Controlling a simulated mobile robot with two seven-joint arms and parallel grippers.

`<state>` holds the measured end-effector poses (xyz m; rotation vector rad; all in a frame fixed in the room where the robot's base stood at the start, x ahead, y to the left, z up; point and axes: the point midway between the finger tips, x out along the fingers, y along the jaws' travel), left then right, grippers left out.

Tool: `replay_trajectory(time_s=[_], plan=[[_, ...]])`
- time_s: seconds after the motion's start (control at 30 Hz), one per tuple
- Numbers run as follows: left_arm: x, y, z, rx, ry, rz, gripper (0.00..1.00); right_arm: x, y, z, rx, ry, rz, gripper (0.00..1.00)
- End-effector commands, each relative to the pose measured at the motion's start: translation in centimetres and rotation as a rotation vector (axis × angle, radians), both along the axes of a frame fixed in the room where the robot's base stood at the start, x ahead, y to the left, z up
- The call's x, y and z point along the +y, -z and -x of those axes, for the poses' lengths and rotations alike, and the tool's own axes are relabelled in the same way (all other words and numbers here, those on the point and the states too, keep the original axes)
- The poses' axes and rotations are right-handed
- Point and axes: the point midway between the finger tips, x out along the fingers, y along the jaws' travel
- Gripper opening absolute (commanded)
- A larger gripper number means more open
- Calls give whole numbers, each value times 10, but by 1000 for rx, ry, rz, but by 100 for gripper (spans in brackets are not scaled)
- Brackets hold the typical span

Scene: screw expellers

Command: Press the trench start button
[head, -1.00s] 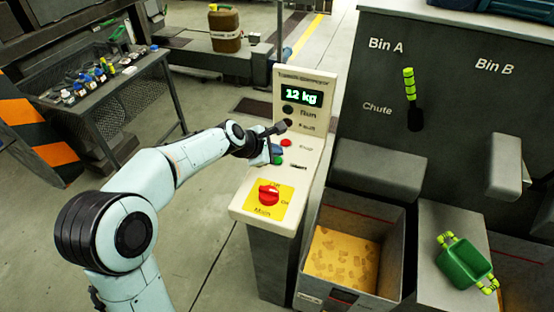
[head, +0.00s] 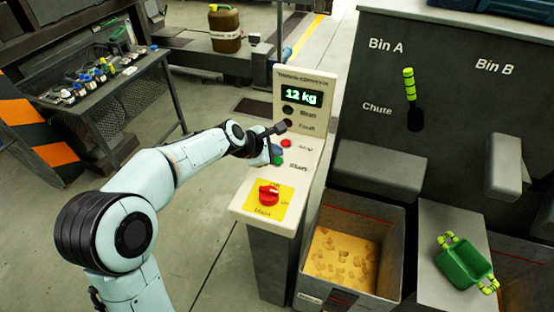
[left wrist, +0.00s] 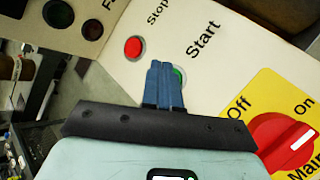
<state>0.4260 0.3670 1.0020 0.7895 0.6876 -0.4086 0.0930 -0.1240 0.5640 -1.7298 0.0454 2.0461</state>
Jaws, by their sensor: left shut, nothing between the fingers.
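The cream control panel (head: 318,140) stands in the middle of the head view. Its green start button (left wrist: 179,75) is beside the "Start" label and mostly hidden behind my fingers in the left wrist view. My left gripper (head: 275,154) is shut and empty, with its blue fingertips (left wrist: 163,72) over the green button's left part. I cannot tell whether they touch it. The red stop button (head: 286,143) is just above, and it also shows in the left wrist view (left wrist: 134,47). My right gripper is not in view.
A red main switch (head: 268,195) sits on a yellow plate below the buttons. The display (head: 301,97) reads 12 kg, and the lamps below it look dark. A bin (head: 345,255) with yellowish lumps stands right of the panel, beside a green scoop-like container (head: 466,264).

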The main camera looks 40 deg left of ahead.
Motion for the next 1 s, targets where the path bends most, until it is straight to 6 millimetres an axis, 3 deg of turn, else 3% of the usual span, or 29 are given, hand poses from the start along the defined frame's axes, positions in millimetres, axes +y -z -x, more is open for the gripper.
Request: replay_trajectory(time_s=[1.0], plan=[[0,9,0,0,0,0,0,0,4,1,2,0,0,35]])
